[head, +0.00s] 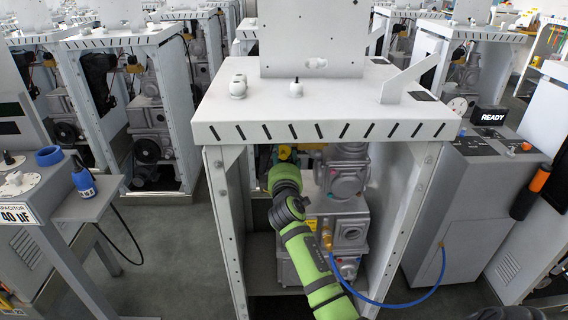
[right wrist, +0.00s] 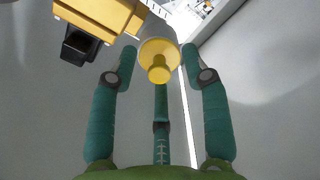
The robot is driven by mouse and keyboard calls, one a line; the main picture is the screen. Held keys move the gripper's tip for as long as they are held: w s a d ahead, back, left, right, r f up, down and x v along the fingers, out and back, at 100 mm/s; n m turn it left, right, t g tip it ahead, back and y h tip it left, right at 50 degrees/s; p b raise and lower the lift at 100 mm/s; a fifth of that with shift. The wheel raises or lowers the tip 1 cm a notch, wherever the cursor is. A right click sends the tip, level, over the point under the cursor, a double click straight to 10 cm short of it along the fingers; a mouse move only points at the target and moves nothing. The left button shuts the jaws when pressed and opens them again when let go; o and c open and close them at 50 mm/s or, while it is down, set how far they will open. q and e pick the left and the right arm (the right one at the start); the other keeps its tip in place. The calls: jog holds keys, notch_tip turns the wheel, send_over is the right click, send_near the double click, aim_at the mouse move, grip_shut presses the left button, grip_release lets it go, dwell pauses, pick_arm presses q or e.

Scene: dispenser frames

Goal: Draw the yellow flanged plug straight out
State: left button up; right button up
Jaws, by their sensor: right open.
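The yellow flanged plug (right wrist: 158,60) shows in the right wrist view, a round flange with a smaller knob facing the camera. My right gripper (right wrist: 160,72) is open, with a teal finger on each side of the plug and a third finger below it. Gaps show between the side fingers and the flange, so it does not grip the plug. In the head view my green right arm reaches into the dispenser frame (head: 325,112), with the gripper (head: 284,158) under its top. I cannot make out the plug there. My left gripper is not in view.
In the wrist view a yellow block (right wrist: 103,18) with a black part is at the upper left. In the head view grey machinery (head: 345,178) stands right of my arm, between the frame's legs. A blue hose (head: 400,303) hangs at the lower right.

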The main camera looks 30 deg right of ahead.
aim_at(283, 157)
grip_shut()
jog(key=shift+p+v, duration=0.8)
jog(key=shift+v, duration=1.3)
jog(key=shift+p+v, duration=0.3)
jog(key=shift+v, duration=0.9)
jog(key=shift+d, duration=0.1)
